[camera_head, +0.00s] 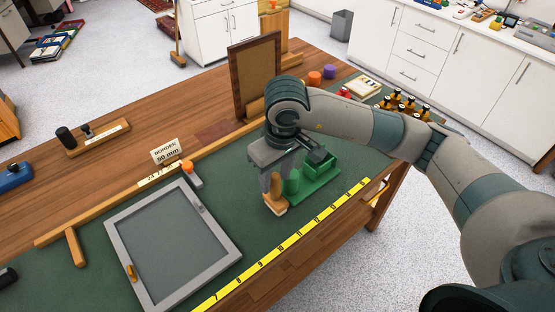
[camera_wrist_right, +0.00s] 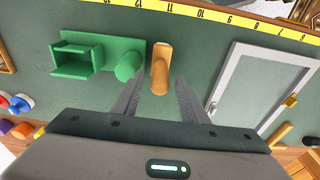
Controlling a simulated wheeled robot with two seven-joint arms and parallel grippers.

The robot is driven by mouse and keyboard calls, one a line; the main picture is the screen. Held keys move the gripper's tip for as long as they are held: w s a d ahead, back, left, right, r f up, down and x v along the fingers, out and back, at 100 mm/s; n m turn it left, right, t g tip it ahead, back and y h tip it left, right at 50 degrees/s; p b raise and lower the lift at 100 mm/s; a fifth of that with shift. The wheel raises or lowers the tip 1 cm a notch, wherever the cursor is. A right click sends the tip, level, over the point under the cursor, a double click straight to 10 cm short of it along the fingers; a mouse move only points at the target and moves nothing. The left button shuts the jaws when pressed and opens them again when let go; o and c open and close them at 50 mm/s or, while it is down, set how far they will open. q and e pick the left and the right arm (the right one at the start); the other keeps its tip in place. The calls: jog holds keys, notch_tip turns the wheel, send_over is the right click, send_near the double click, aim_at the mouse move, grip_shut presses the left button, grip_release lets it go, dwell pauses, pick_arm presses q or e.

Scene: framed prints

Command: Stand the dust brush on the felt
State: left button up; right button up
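The dust brush (camera_head: 275,207) has a tan wooden handle and a pale base. It appears to stand upright on the dark green felt (camera_head: 262,240), beside a green holder (camera_head: 318,180) with a round post and a box-like part. My right gripper (camera_head: 277,182) is above the brush and hides part of its handle. In the wrist view the right fingers (camera_wrist_right: 158,88) are spread. The brush handle (camera_wrist_right: 160,66) lies between and just beyond their tips, with a gap on each side. My left gripper is not in view.
A grey frame (camera_head: 226,238) lies on the felt to the left. A yellow ruler strip (camera_head: 290,243) runs along the front edge. A wooden frame (camera_head: 255,75) stands behind, and several small bottles (camera_head: 405,103) stand at the right. An orange-topped piece (camera_head: 188,170) sits near the grey frame.

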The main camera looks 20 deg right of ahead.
jog(key=shift+r, duration=0.4)
jog(key=r+b, duration=0.1)
jog(key=r, duration=0.1)
jog(key=r+b, duration=0.1)
jog(key=r, duration=0.3)
jog(key=shift+s+d+b, duration=0.1)
jog(key=shift+s+b, duration=0.2)
jog(key=shift+b, duration=0.1)
jog(key=r, duration=0.2)
jog(key=r+b, duration=0.1)
jog(key=shift+s+d+r, duration=0.1)
jog(key=shift+s+r, duration=0.15)
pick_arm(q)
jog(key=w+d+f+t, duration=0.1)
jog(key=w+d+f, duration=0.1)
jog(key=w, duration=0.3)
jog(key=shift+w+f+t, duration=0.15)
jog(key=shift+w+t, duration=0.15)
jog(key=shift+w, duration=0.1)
pick_arm(e)
jog(key=shift+s+r, duration=0.15)
jog(key=shift+r, duration=0.8)
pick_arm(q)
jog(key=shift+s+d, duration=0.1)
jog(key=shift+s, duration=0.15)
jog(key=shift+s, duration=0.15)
pick_arm(e)
jog(key=shift+f, duration=0.1)
